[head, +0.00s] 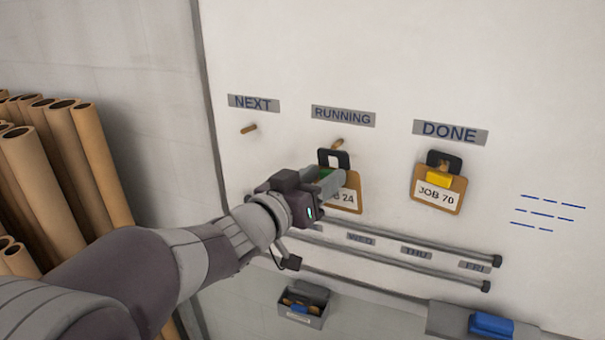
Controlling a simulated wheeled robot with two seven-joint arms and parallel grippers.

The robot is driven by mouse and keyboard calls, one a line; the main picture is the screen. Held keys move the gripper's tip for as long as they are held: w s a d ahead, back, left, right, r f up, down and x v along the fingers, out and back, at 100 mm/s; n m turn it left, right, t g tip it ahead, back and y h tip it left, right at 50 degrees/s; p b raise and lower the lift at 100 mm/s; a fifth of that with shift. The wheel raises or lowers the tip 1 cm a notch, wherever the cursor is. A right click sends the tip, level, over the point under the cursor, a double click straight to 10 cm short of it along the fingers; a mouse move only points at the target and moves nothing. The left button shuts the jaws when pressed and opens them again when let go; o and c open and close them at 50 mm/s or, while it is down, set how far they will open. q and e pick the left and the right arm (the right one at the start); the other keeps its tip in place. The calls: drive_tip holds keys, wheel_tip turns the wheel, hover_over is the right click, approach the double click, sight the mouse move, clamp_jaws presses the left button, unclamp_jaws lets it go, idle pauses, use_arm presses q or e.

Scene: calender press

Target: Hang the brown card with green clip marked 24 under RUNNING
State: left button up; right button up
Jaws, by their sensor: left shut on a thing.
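The brown card (352,203) marked "B 24", its start hidden, is upright against the whiteboard below the RUNNING label (343,116). Its green clip (326,174) is mostly hidden behind my gripper, and a black hanging loop (341,154) stands out above it. A wooden peg (338,143) under RUNNING shows just above the top of the loop, not clearly inside it. My left gripper (328,184) is shut on the card at its clip; its fingertips cover the card's left part. My right gripper is not in view.
A JOB 70 card (437,196) with a yellow clip hangs under DONE (450,132). The NEXT peg (249,129) is bare. Rails (420,262) with day labels run below the cards. A small grey box (303,306) is lower down. Brown tubes (60,150) stand at left.

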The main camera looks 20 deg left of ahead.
sight(320, 164)
use_arm(q)
drive_tip(key=w, duration=0.3)
drive_tip(key=shift+w+a+f+b, duration=0.15)
drive_tip(key=shift+a+b, duration=0.2)
drive_tip(key=shift+a, duration=0.05)
drive_tip(key=shift+w+a, duration=0.25)
drive_tip(key=shift+a, duration=0.3)
drive_tip(key=x, duration=0.3)
drive_tip(key=shift+w+a, duration=0.1)
drive_tip(key=shift+w, duration=0.3)
drive_tip(key=shift+w+a+f, duration=0.15)
drive_tip(key=shift+w+f, duration=0.15)
drive_tip(key=shift+f, duration=0.05)
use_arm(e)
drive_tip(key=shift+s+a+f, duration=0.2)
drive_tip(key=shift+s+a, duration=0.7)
use_arm(q)
drive_tip(key=shift+w+f, duration=0.1)
drive_tip(key=shift+w, duration=0.2)
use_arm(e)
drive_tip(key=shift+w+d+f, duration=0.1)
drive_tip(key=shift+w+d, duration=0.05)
use_arm(q)
drive_tip(key=shift+s, duration=0.15)
